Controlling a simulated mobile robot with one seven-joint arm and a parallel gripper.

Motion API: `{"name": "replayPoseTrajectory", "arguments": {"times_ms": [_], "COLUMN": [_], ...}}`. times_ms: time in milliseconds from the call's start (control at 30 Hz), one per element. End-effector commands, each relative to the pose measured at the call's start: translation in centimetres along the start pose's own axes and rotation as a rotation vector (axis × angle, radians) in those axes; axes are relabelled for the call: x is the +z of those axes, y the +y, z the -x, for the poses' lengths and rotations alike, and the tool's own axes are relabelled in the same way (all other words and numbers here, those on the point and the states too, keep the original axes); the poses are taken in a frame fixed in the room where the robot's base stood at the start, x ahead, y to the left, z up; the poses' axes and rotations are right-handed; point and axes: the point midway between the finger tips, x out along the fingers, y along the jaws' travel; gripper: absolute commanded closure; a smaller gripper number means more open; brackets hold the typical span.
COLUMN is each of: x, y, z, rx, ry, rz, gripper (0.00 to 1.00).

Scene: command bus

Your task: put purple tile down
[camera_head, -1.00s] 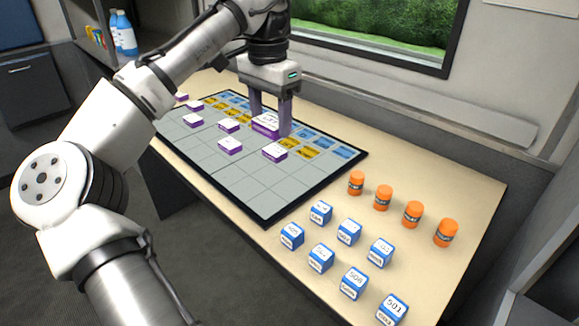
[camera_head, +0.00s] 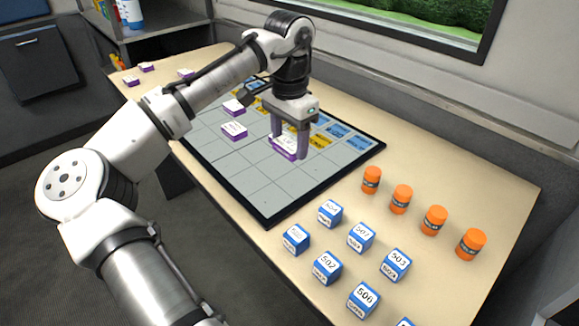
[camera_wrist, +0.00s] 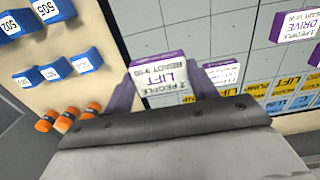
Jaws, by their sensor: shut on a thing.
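My gripper (camera_head: 289,146) is low over the right part of the dark-framed grey grid board (camera_head: 268,198), its fingers pointing down. It is shut on a purple tile with a white label (camera_head: 284,146). Whether the held tile touches the board is unclear. Two more purple tiles lie on the board, one nearer (camera_head: 234,131) and one farther (camera_head: 233,107).
Yellow (camera_head: 320,141) and blue (camera_head: 339,130) labels line the board's far side. Several blue-white cubes (camera_head: 330,213) and orange bottles (camera_head: 401,199) stand right of the board. Other purple tiles (camera_head: 186,73) lie on the table at far left. The board's near squares are bare.

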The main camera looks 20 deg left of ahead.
Motion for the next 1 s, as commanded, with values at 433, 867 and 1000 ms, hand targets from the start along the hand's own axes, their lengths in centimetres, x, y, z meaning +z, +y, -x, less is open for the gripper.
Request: {"name": "replayPoseTrajectory", "arguments": {"times_ms": [433, 867, 1000], "x": [0.0, 0.0, 0.0], "y": [0.0, 0.0, 0.0], "z": [-5.9, -7.3, -7.5], "rx": [0.0, 0.0, 0.0], "ry": [-0.001, 0.001, 0.001], "rz": [0.0, 0.0, 0.0], "gripper": [0.66, 0.66, 0.36]}}
